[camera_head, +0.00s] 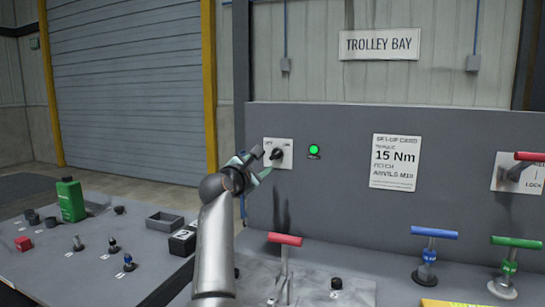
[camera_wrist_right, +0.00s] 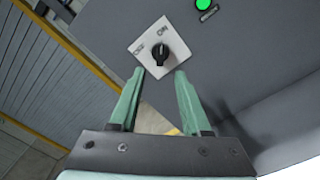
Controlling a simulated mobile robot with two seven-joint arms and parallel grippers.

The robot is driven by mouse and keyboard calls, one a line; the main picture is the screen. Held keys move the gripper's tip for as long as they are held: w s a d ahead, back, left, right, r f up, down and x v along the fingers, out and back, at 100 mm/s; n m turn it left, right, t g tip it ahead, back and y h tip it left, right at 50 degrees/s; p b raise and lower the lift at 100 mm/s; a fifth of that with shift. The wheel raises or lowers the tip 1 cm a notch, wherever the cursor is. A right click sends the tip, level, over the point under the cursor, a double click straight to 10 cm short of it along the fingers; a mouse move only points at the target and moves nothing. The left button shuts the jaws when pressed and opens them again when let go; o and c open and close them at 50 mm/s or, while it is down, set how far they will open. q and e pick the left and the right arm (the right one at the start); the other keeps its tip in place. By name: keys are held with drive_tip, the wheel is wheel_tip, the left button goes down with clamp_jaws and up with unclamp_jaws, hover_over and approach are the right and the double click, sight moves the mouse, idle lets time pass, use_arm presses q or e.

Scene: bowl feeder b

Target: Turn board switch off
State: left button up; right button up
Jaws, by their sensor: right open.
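The board switch is a black rotary knob (camera_head: 277,154) on a white plate (camera_head: 287,146) marked OFF and ON, on the grey upright board. In the right wrist view the knob (camera_wrist_right: 154,54) sits just beyond the fingertips, between their lines. My right gripper (camera_head: 262,162) is at the plate, and in the wrist view its green fingers (camera_wrist_right: 162,74) are open with nothing between them. I cannot tell whether a fingertip touches the plate. A green lamp (camera_head: 314,149) right of the switch looks lit. My left gripper is not in view.
A set-up card (camera_head: 395,162) and a red-handled lever (camera_head: 529,157) are on the board to the right. A red T-handle (camera_head: 285,239) stands below the switch. Blue (camera_head: 434,233) and green (camera_head: 516,242) T-handles stand at right. A green bottle (camera_head: 71,199) and small parts are on the left table.

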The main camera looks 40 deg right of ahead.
sight(274, 156)
drive_tip(key=p+x, duration=0.1)
drive_tip(key=x, duration=0.7)
drive_tip(key=shift+w+d, duration=0.1)
drive_tip(key=shift+d, duration=0.1)
drive_tip(key=shift+c, duration=0.2)
clamp_jaws()
